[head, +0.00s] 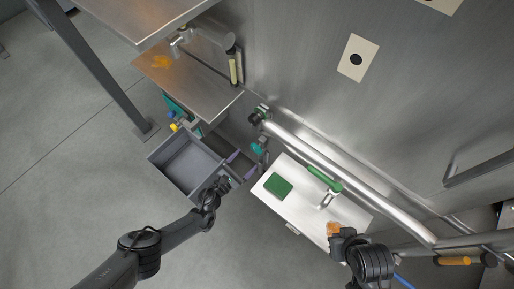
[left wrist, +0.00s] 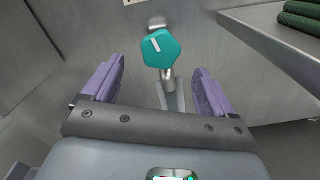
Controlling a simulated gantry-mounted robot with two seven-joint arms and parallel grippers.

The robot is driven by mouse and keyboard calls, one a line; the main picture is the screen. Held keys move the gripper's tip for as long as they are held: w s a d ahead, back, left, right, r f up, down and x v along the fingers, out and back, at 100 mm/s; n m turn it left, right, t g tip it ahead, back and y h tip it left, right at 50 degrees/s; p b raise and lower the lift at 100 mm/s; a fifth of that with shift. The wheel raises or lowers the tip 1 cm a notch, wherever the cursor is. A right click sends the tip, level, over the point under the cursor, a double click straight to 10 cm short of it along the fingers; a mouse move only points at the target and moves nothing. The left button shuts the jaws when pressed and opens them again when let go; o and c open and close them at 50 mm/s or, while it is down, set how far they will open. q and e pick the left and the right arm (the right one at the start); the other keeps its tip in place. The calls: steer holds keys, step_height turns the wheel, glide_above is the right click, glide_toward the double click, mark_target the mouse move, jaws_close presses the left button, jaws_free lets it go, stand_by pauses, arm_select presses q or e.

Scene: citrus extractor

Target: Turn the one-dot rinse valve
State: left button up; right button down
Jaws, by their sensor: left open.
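A teal lobed valve knob (head: 258,147) with a white bar mark sits on a metal stem by the steel wall. It shows large in the left wrist view (left wrist: 160,49). My left gripper (head: 241,165) is open and empty, its purple fingers spread. In the left wrist view the knob stands ahead of and between the fingers (left wrist: 157,92), with no visible contact. A cream plate with one black dot (head: 358,58) is on the wall; I cannot tell which valve it labels. My right gripper (head: 338,231) is over the white surface by something orange; its jaws are unclear.
A grey bin (head: 184,164) lies left of my left gripper. A white work surface (head: 300,210) holds a green block (head: 278,184). A thick steel pipe (head: 350,190) runs along the wall. A steel shelf (head: 200,85) stands at the upper left. Open floor lies at the left.

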mark_target(255, 151)
arm_select(q)
steer(key=b+x, duration=0.1)
steer(key=x, duration=0.1)
steer(key=shift+w+f, duration=0.15)
steer(key=shift+w, duration=0.3)
steer(key=b+x, duration=0.1)
steer(key=x, duration=0.1)
steer(key=b+x, duration=0.2)
steer(key=x, duration=0.1)
steer(key=shift+s+d, duration=0.2)
steer(key=shift+d, duration=0.15)
arm_select(e)
step_height(255, 151, down, 4)
steer(key=shift+w+d+f, duration=0.1)
steer(key=shift+f, duration=0.05)
arm_select(q)
steer(key=shift+w, duration=0.4)
arm_select(e)
steer(key=shift+f, duration=0.2)
arm_select(q)
steer(key=shift+d, duration=0.1)
steer(key=shift+d, duration=0.1)
steer(key=c, duration=1)
steer(key=shift+c, duration=0.2)
